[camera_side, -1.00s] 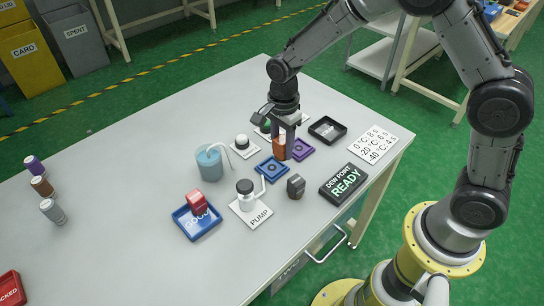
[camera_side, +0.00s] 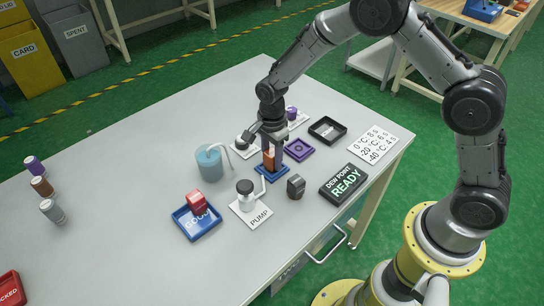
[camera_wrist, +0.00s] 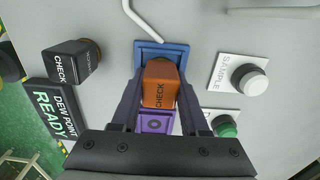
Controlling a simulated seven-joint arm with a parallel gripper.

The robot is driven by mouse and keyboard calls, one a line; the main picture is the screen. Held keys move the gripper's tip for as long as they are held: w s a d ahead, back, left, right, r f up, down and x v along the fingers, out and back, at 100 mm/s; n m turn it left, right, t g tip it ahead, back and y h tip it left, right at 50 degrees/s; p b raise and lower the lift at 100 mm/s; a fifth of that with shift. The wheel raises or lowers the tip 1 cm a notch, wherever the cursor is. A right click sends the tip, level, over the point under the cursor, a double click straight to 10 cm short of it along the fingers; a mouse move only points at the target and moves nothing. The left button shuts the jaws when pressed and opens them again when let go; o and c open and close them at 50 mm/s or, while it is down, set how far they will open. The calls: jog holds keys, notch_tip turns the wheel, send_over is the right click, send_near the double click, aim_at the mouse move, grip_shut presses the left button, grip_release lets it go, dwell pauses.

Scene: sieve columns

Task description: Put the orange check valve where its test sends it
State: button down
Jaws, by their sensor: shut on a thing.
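The orange check valve (camera_side: 269,159) is between the fingers of my gripper (camera_side: 271,166), which is shut on it. In the wrist view the valve (camera_wrist: 160,92) is upright with its CHECK label facing the camera. It is at the blue square pad (camera_side: 264,175); I cannot tell whether it touches the pad. The pad's far edge shows in the wrist view (camera_wrist: 150,46). The purple pad (camera_side: 299,149) is bare beside it. The dew point display (camera_side: 344,184) reads READY. The pump (camera_side: 246,195) stands in front of the blue pad.
A dark check valve (camera_side: 296,187) stands near the display. A blue GOOD tray (camera_side: 181,217) holds a red part (camera_side: 197,202). A beaker (camera_side: 209,163) with a bent tube stands left. A black tray (camera_side: 327,141) and temperature card (camera_side: 372,144) lie right. The left table middle is clear.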

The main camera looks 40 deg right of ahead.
aim_at(272, 152)
jog(key=shift+f, duration=0.15)
jog(key=shift+c, duration=2.1)
grip_release()
notch_tip(272, 152, up, 14)
